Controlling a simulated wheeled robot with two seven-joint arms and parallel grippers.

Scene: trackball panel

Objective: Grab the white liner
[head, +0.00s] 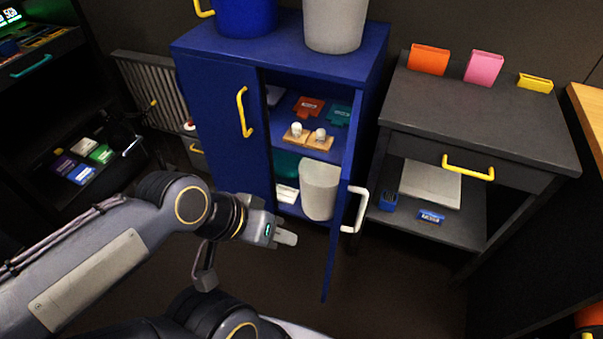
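A whitish, tapered, bin-shaped liner (319,188) stands upright on the lower shelf of the blue cabinet (221,130). The open right door partly covers its right side. A similar pale bin (335,24) stands on the cabinet top. My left gripper (289,237) is in front of and below the cabinet opening, apart from the liner. Nothing shows between its fingers, but the finger gap is not clear. My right gripper is not in view.
The cabinet's right door (343,215) stands open, almost edge-on, with a white handle (355,210). The left door is closed. A dark side table (490,110) stands to the right. The floor (400,285) to the right of the gripper is clear.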

